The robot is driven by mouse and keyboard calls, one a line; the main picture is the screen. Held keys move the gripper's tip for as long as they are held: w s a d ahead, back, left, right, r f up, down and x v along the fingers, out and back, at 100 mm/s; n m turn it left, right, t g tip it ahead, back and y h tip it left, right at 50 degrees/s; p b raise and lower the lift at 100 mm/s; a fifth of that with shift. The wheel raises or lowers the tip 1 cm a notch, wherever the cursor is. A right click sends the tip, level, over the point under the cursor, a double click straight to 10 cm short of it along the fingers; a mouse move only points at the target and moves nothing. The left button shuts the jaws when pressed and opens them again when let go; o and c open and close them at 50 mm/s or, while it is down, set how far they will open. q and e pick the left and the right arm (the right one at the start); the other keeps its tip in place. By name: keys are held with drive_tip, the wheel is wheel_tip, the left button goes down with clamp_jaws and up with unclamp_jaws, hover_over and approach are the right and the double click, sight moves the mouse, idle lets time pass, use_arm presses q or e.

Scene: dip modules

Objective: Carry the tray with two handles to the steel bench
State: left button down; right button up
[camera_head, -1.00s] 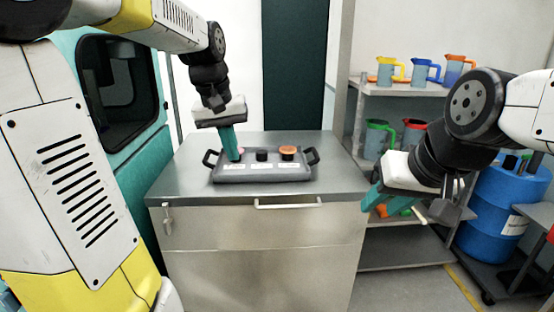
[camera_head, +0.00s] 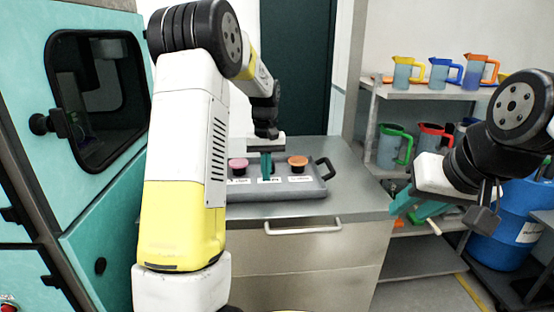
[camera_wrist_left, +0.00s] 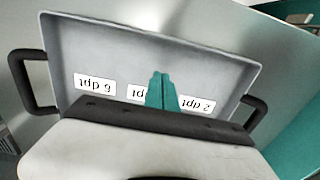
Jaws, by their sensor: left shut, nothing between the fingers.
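The dark grey tray (camera_head: 305,190) sits on a steel-topped cabinet (camera_head: 350,180), with its right handle (camera_head: 326,165) in view and its left handle hidden behind my left arm. A pink-topped piece (camera_head: 238,163) and an orange-topped piece (camera_head: 298,161) stand in it. My left gripper (camera_head: 266,172) is shut and empty over the tray's middle. In the left wrist view the tray (camera_wrist_left: 100,50) shows both handles and white labels; my shut fingers (camera_wrist_left: 161,78) partly cover the middle label.
A rack (camera_head: 385,90) with several coloured pitchers stands right of the cabinet. A blue drum (camera_head: 510,225) stands at the right. A teal machine with a dark window (camera_head: 100,85) fills the left. The cabinet top right of the tray is clear.

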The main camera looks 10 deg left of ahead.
use_arm(q)
wheel_tip(320, 180, down, 2)
drive_tip(key=shift+f, duration=0.15)
drive_tip(key=shift+s+d+f, duration=0.1)
drive_tip(key=shift+s+d, duration=0.1)
drive_tip(key=shift+s, duration=0.45)
drive_tip(key=shift+s+d, duration=0.2)
drive_tip(key=shift+s, duration=0.5)
drive_tip(key=shift+s+d+f, duration=0.1)
drive_tip(key=shift+s+d, duration=0.1)
drive_tip(key=shift+s, duration=0.45)
